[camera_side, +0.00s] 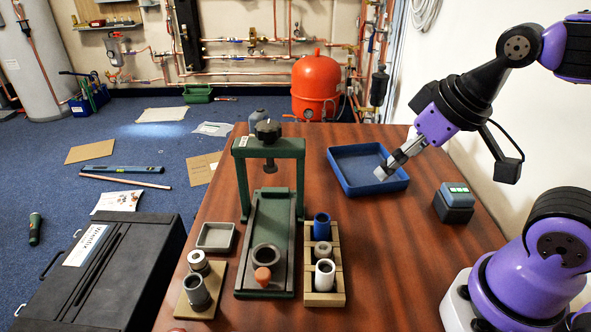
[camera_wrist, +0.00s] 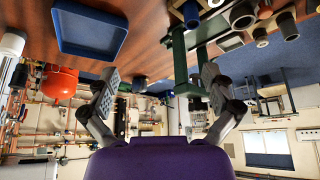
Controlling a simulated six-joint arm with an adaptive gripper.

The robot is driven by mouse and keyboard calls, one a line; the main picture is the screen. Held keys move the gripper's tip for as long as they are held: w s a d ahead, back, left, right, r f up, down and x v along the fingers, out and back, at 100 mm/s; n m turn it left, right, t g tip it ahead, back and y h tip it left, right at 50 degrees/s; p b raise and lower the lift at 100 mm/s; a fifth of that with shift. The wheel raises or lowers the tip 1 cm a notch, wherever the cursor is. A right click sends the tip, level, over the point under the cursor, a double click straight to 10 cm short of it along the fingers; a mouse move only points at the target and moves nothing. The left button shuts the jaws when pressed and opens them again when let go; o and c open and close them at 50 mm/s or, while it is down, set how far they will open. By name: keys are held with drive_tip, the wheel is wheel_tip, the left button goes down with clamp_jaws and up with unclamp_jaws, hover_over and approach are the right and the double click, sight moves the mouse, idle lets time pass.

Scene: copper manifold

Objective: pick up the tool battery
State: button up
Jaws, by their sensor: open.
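The tool battery (camera_side: 454,203) is likely the dark grey block with a lighter grey-green top and small pale green marks. It stands on the brown table at the right in the side view, and I do not make it out in the wrist view. My gripper (camera_side: 383,171) is at the right part of the blue tray in the side view, to the left of the battery and apart from it. In the wrist view my gripper (camera_wrist: 160,84) has its two fingers wide apart with nothing between them.
The empty blue tray (camera_side: 344,152) lies at the table's back; it also shows in the wrist view (camera_wrist: 62,40). A green press frame (camera_side: 240,175), a wooden rack with cylinders (camera_side: 335,298) and a small grey tray (camera_side: 203,246) stand left. Table between rack and battery is clear.

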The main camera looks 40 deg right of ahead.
drive_tip(key=m+g, duration=0.6)
drive_tip(key=m, duration=0.3)
hover_over(459, 190)
wheel_tip(459, 190, down, 6)
drive_tip(key=shift+w+f, duration=0.1)
wheel_tip(459, 190, down, 4)
drive_tip(key=shift+r, duration=0.1)
wheel_tip(459, 190, down, 6)
drive_tip(key=shift+f, duration=0.1)
drive_tip(key=c, duration=1.4)
